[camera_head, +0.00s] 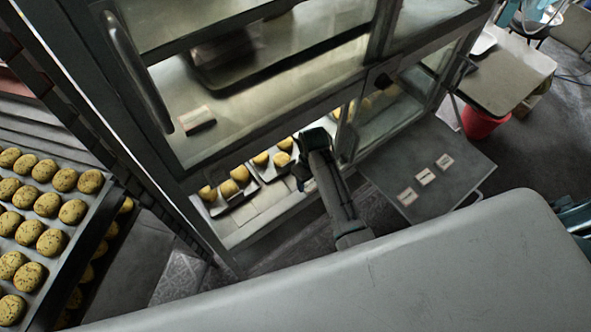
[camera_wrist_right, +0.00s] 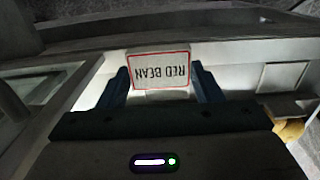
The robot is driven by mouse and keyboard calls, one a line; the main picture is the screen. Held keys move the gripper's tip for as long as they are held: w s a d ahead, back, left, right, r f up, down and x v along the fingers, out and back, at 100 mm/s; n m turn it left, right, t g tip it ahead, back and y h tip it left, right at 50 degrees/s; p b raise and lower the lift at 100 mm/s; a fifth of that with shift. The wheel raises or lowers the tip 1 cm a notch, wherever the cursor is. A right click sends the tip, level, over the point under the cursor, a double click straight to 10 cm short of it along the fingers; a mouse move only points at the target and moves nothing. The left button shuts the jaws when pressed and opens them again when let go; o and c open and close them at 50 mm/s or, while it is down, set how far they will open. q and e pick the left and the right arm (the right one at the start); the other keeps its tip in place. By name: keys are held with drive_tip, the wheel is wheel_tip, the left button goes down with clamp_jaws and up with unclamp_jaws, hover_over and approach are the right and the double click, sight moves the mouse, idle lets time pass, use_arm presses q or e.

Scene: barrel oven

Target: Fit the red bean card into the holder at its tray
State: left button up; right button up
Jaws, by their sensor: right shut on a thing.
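My right gripper (camera_head: 308,162) reaches into the lit lower opening of the glass-fronted case, at the front of the bun trays. In the right wrist view the gripper (camera_wrist_right: 158,76) is shut on the red bean card (camera_wrist_right: 160,69). The card is white with a red border, and its lettering appears upside down between the blue fingertips. A pale ledge lies just behind the card; whether they touch I cannot tell. A squarish pale piece (camera_wrist_right: 283,76) sits on the ledge at right; I cannot tell if it is a holder. Bun trays (camera_head: 237,201) stand inside the case. My left gripper is out of view.
Several small cards (camera_head: 426,177) lie on a grey side shelf (camera_head: 460,178) right of the case. The case's frame and glass surround the opening closely. A rack of speckled buns (camera_head: 75,235) stands at left. A red bucket (camera_head: 484,122) stands at the back right.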

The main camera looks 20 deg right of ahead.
drive_tip(key=w, duration=0.1)
drive_tip(key=w+a, duration=0.1)
drive_tip(key=w, duration=0.1)
drive_tip(key=w+a, duration=0.1)
drive_tip(key=w, duration=0.1)
drive_tip(key=shift+w+a+f, duration=0.15)
drive_tip(key=shift+w+f, duration=0.1)
drive_tip(key=shift+f, duration=0.1)
drive_tip(key=shift+w+a+f+p, duration=0.15)
drive_tip(key=shift+w+a+p, duration=0.1)
drive_tip(key=shift+w+p, duration=0.15)
wheel_tip(320, 180, down, 3)
drive_tip(key=shift+f, duration=0.1)
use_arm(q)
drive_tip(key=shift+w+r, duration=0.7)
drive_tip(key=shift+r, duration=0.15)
use_arm(e)
drive_tip(key=shift+s+f, duration=0.1)
drive_tip(key=shift+f, duration=0.55)
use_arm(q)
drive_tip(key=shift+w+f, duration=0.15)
use_arm(e)
drive_tip(key=o, duration=1)
drive_tip(key=shift+c, duration=0.2)
